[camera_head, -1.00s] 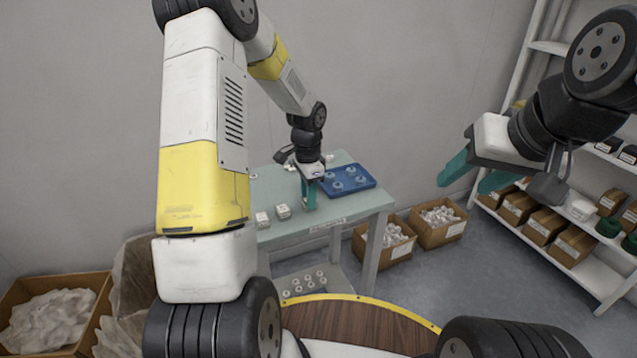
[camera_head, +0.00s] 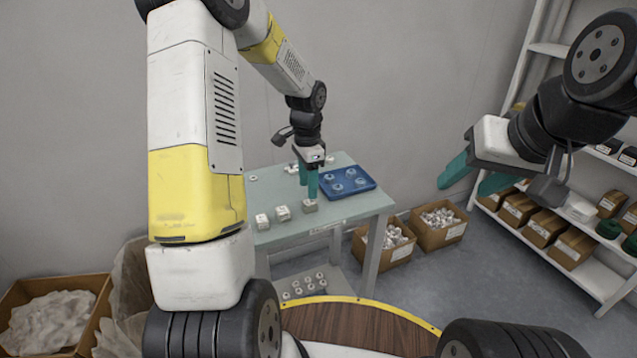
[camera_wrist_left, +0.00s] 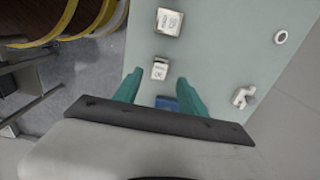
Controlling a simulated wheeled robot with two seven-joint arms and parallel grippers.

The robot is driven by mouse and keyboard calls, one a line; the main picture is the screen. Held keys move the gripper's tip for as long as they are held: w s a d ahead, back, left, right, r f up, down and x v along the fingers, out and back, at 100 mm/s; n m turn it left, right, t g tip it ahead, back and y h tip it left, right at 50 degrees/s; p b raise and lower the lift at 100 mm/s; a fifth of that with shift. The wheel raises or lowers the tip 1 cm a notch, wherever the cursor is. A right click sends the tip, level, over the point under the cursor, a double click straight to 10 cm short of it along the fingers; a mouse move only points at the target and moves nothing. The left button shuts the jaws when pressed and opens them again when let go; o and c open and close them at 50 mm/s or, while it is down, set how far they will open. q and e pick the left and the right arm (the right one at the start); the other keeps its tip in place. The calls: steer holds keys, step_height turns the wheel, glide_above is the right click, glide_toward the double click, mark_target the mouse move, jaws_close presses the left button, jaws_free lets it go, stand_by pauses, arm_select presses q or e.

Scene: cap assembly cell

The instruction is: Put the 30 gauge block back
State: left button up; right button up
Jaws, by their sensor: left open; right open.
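Three small pale blocks stand in a row near the front edge of the table: a left block (camera_head: 262,221), a middle block (camera_head: 283,213) and a right block (camera_head: 310,206). I cannot read for sure which is the 30 gauge block. My left gripper (camera_head: 308,191) is open and empty, just above the right block. In the left wrist view this block (camera_wrist_left: 159,70) shows between and just beyond the open fingertips, and another marked block (camera_wrist_left: 169,21) lies farther up. My right gripper (camera_head: 463,186) is open and empty in the air, right of the table.
A blue tray (camera_head: 322,192) with several round parts sits on the table (camera_head: 343,208), right of my left gripper. A white ring (camera_wrist_left: 281,37) and a small white fitting (camera_wrist_left: 243,96) lie on the table. Cardboard boxes (camera_head: 440,237) stand on the floor; shelves (camera_head: 590,275) are at right.

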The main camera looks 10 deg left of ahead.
mark_target(309, 202)
arm_select(q)
steer(key=s+r+n+t, duration=0.1)
steer(key=s+r+n, duration=0.1)
steer(key=s+r, duration=0.5)
steer(key=s+r+n+t, duration=0.2)
steer(key=s+r, duration=0.1)
steer(key=r, duration=0.8)
steer(key=s+d+r+n+t+h, duration=0.1)
steer(key=s+n, duration=0.2)
steer(key=s, duration=0.4)
steer(key=s+d+r+n+t+h, duration=0.1)
steer(key=s+r+n+t, duration=0.1)
steer(key=s, duration=0.5)
steer(key=shift+s+r+n, duration=0.15)
steer(key=shift+r+n, duration=0.15)
steer(key=shift+n, duration=0.5)
steer(key=shift+d, duration=0.1)
